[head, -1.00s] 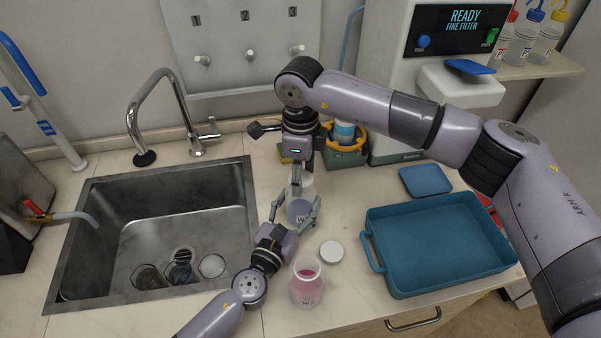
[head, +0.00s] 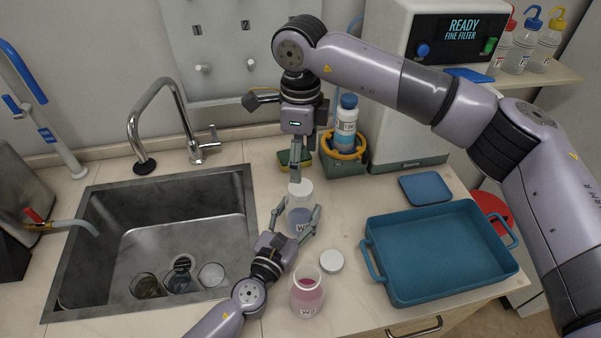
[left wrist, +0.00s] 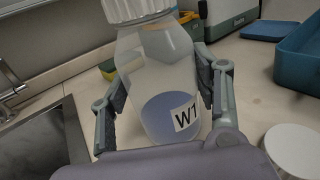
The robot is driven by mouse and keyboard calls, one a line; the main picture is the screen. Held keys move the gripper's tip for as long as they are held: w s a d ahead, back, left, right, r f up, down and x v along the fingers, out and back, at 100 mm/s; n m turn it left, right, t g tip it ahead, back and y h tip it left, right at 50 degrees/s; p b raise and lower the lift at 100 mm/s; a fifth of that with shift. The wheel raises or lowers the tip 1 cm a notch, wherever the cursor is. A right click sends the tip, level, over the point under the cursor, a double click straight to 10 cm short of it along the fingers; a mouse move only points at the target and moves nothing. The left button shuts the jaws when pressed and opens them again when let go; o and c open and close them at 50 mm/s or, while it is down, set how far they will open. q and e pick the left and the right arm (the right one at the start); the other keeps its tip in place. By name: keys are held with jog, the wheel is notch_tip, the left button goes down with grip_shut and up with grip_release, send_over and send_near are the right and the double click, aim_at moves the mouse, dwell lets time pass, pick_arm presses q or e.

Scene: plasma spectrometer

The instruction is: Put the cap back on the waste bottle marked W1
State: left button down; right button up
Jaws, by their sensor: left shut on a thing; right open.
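The waste bottle W1 (head: 299,217) stands upright on the counter with bluish liquid in it; its label also shows in the left wrist view (left wrist: 186,114). A white ribbed cap (head: 300,190) sits on its mouth; in the left wrist view the cap (left wrist: 137,10) is cut off by the top edge. How tightly it sits I cannot tell. My left gripper (head: 298,211) is shut on the bottle's body, one finger on each side. My right gripper (head: 296,178) is open and empty, pointing down just above the cap.
An open bottle of pink liquid (head: 307,293) and a loose white cap (head: 331,261) stand close in front, to the right of my left gripper. A blue tray (head: 440,290) lies to the right, the sink (head: 105,290) to the left. A caddy (head: 345,163) stands behind.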

aim_at(294, 219)
jog(key=shift+r, duration=2.05)
pick_arm(q)
jog(key=shift+c, duration=2.3)
grip_release()
jog(key=v, duration=0.7)
jog(key=shift+s+a, duration=0.1)
jog(key=shift+s, duration=0.15)
